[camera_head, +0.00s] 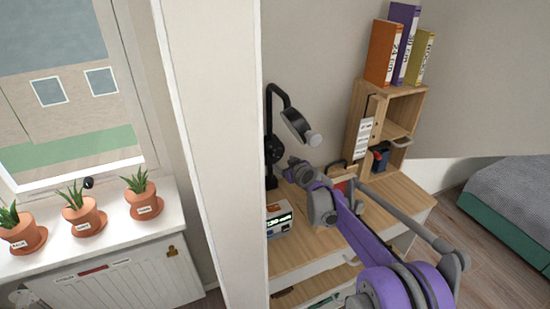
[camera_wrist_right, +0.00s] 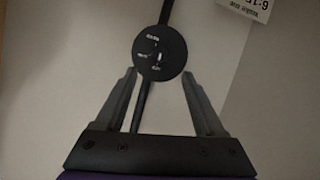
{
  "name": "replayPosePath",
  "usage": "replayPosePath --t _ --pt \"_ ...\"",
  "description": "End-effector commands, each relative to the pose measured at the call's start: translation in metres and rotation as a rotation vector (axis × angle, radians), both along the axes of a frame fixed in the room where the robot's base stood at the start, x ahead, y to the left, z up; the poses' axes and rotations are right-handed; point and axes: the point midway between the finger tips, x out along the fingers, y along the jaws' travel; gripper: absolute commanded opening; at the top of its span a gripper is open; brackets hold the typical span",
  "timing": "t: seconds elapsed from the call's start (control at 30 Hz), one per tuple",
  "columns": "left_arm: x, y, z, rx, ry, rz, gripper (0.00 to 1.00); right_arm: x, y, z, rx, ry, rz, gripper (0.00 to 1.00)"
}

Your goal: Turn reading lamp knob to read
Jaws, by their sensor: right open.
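The black reading lamp (camera_head: 272,108) stands against the wall behind the desk, its head bent over to the right. Its round black knob (camera_head: 273,150) is on the stem. In the right wrist view, the knob (camera_wrist_right: 160,50) has small white labels, too small to read surely, and a short white mark right of centre. My right gripper (camera_head: 291,164) is in front of the knob. In the right wrist view this gripper (camera_wrist_right: 160,72) is open, with its fingertips either side of the knob's lower part; I cannot tell whether they touch it. My left gripper is out of view.
The desk (camera_head: 312,241) holds a small clock-like device (camera_head: 279,220) and a wooden shelf unit (camera_head: 358,118) topped with several binders. A white post (camera_head: 215,130) stands left of the lamp. Potted plants (camera_head: 82,215) line the sill, and a bed (camera_head: 515,200) is at right.

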Motion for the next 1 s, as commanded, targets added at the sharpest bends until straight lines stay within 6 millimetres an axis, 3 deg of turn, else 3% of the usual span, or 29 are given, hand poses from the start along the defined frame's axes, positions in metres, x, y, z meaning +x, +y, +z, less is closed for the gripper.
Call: replayPosePath --t 0.6,1.0 --pt "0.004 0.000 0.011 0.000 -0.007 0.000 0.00 0.078 0.028 -0.032 -0.002 -0.002 0.002 0.71" --pt "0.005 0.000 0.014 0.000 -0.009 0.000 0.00 0.093 0.034 -0.040 -0.001 0.000 0.001 0.71"
